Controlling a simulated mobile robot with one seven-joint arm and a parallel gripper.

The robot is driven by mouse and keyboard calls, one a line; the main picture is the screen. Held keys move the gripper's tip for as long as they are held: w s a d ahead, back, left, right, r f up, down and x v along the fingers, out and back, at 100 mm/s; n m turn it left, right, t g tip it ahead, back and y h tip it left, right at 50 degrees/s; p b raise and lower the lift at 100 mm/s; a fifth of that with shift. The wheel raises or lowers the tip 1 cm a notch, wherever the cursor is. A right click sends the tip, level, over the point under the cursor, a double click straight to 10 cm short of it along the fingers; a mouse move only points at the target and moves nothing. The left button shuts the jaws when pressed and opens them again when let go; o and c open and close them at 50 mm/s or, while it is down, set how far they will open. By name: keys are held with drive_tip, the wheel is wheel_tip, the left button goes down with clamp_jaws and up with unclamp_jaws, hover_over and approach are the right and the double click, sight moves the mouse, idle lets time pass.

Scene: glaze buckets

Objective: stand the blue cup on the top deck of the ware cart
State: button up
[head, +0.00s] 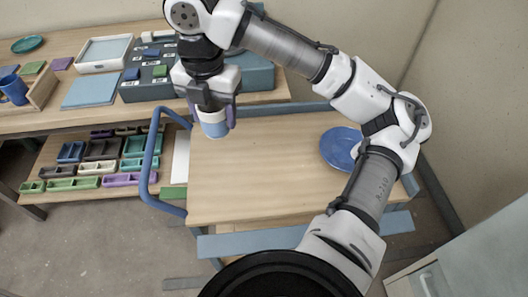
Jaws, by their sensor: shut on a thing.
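My gripper (212,113) is shut on a cup (215,129) with a white upper part and a light blue lower part, taken as the blue cup. The fingers are on either side of it and the cup is upright. It is over the left back part of the ware cart's wooden top deck (265,185). I cannot tell whether its base touches the deck. The cart has a blue tube handle (148,165) at its left. My gripper and arm hide part of the cup's top and the area behind it.
A blue plate (341,147) lies on the deck's right side. A darker blue mug (13,89) stands by a wooden tray on the back table (60,117), with tiles and a grey sample box (147,91). A lower shelf holds several coloured trays. The deck's middle and front are clear.

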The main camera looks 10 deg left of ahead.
wheel_tip(320, 180, down, 20)
idle(0.5)
drive_tip(key=shift+f+b, duration=0.15)
drive_tip(key=shift+b, duration=0.15)
drive_tip(key=o, duration=1.1)
wheel_tip(320, 180, up, 12)
drive_tip(key=shift+s+r+p, duration=0.1)
drive_tip(key=shift+r+p, duration=0.1)
drive_tip(key=shift+p, duration=0.15)
